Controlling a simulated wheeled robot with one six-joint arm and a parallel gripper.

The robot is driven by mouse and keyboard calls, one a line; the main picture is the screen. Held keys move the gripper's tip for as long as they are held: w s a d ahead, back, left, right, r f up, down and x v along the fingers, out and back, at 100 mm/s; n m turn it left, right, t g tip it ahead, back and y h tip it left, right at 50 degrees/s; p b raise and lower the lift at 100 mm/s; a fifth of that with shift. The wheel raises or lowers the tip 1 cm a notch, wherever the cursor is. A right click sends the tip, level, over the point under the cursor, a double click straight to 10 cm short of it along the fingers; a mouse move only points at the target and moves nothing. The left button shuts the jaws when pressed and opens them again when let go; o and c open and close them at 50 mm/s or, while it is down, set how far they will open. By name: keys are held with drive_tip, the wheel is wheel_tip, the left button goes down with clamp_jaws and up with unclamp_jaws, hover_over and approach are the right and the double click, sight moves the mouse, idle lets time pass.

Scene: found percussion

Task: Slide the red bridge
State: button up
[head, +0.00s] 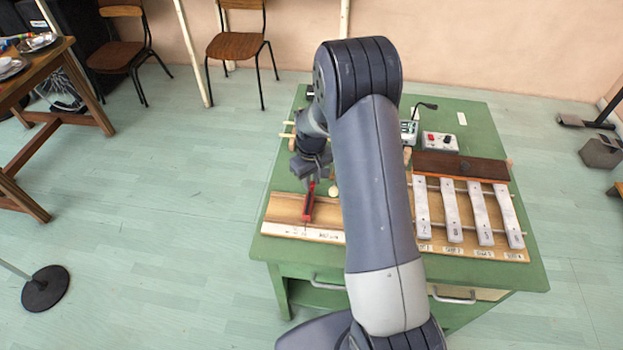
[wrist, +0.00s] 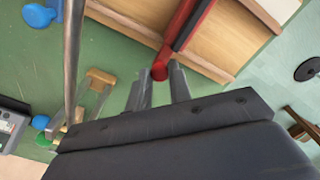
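The red bridge (head: 308,204) is a narrow red bar lying across a wooden board (head: 285,208) with a white scale strip, at the front left of the green table. In the wrist view the bridge (wrist: 186,32) has a dark edge and a rounded red end near my fingertips. My gripper (head: 311,180) is above the bridge's far end, pointing down. In the wrist view my gripper's (wrist: 161,72) two fingers stand apart with the red end between or just past their tips. I cannot tell whether they touch it.
Pale numbered bars (head: 453,212) lie on a frame at the right of the green table (head: 262,270). A small box with red buttons (head: 440,141) stands behind them. A cream ball (head: 333,191) is close right of my gripper. The wrist view shows a blue ball (wrist: 38,15) at left.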

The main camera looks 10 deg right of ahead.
clamp_jaws()
drive_tip(key=shift+s+d+b, duration=0.25)
drive_tip(key=shift+d, duration=0.35)
drive_tip(key=shift+s+d+b, duration=0.25)
drive_tip(key=shift+d, duration=0.35)
drive_tip(key=o, duration=0.5)
unclamp_jaws()
drive_tip(key=shift+o, duration=0.2)
